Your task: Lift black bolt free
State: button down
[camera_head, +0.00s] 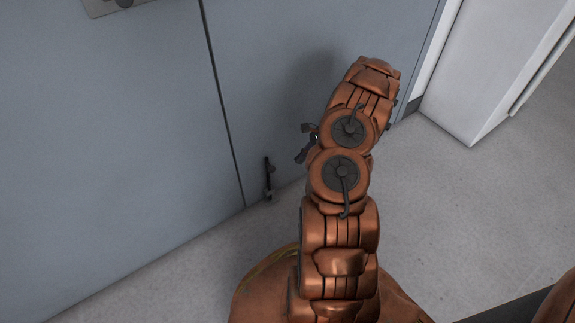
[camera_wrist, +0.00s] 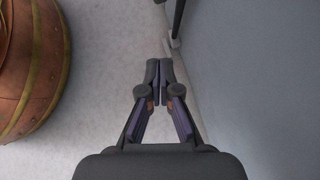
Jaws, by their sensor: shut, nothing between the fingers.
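The black bolt (camera_head: 268,179) is a slim dark upright piece low on the blue-grey door panel, just right of the dark vertical seam and close to the floor. The end of a dark piece that looks like the bolt (camera_wrist: 178,17) also shows at the top edge of the wrist view; the rest is cut off there. My gripper (camera_wrist: 159,70) is shut and empty, its fingertips together below that dark end, with a gap between. In the head view my gripper (camera_head: 305,148) shows partly beside my arm, right of and higher in the picture than the bolt.
The blue-grey door panels (camera_head: 110,130) fill the left and back. A light grey floor (camera_head: 450,220) lies in front, open at the right. A white cabinet (camera_head: 490,70) stands at the far right. A metal plate (camera_head: 120,5) is at the top left.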

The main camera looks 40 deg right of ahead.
aim_at(273, 167)
jog(key=b+x, duration=0.4)
jog(key=x, duration=0.6)
jog(key=shift+w+a+r+b, duration=0.1)
jog(key=shift+a+r+b, duration=0.2)
jog(key=shift+r, duration=0.35)
jog(key=shift+w+a+r+b, duration=0.15)
jog(key=shift+r+b, duration=0.15)
jog(key=shift+r, duration=0.35)
jog(key=shift+w+a+r+b, duration=0.1)
jog(key=shift+a+r+b, duration=0.2)
jog(key=shift+r, duration=0.35)
notch_tip(273, 167, up, 5)
jog(key=p, duration=0.4)
jog(key=shift+f, duration=0.2)
